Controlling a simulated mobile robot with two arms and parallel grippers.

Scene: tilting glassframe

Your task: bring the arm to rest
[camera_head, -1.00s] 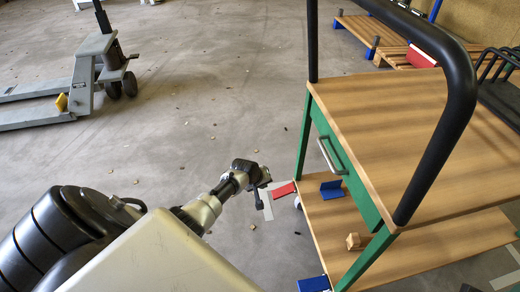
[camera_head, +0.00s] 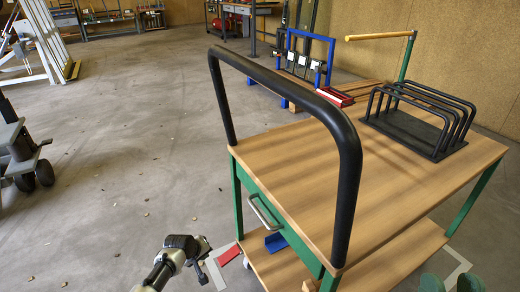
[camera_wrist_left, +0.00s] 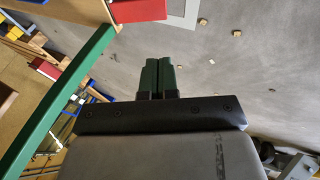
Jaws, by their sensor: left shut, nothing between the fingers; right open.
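My left arm (camera_head: 178,255) comes in low at the left of the head view, beside the cart's front left corner. Its fingertips are hard to make out there. In the left wrist view my left gripper (camera_wrist_left: 158,75) shows two dark green fingers pressed together with nothing between them. My right gripper (camera_head: 451,284) shows only as two green fingertips at the bottom right edge of the head view. They are spread apart and empty, near the cart's lower shelf. The rest of the right arm is out of view.
A wooden-topped cart (camera_head: 290,165) with a black push handle (camera_head: 350,150) fills the middle and right. A black rack (camera_head: 425,120) stands on it. A red piece (camera_head: 229,255) and a blue piece (camera_head: 275,242) lie low by the cart.

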